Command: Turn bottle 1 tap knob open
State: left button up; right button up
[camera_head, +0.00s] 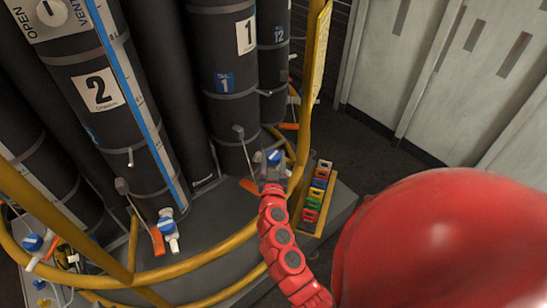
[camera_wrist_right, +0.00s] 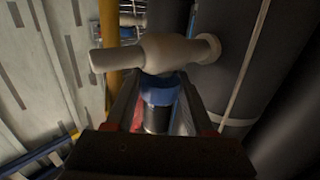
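Bottle 1 (camera_head: 228,62) is a tall black cylinder with a white "1" label and a blue tag. Its tap has a blue knob (camera_head: 274,156) low at the front right of the bottle. The blue knob also shows in the right wrist view (camera_wrist_right: 160,88), with the pale tap body (camera_wrist_right: 160,54) beyond it. My right gripper (camera_head: 271,175) is at the tap, its fingers on both sides of the knob with no clear gap at the tips. Part of the knob is hidden by the gripper. My left gripper is not in view.
Yellow rails (camera_head: 302,100) curve around the bottles, close to my right arm. Bottle 2 (camera_head: 100,95) stands to the left with its own blue-knobbed tap (camera_head: 167,226). A tray of coloured boxes (camera_head: 315,190) is right of my arm. Grey panels (camera_head: 440,70) stand at the right.

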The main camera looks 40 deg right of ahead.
grip_shut()
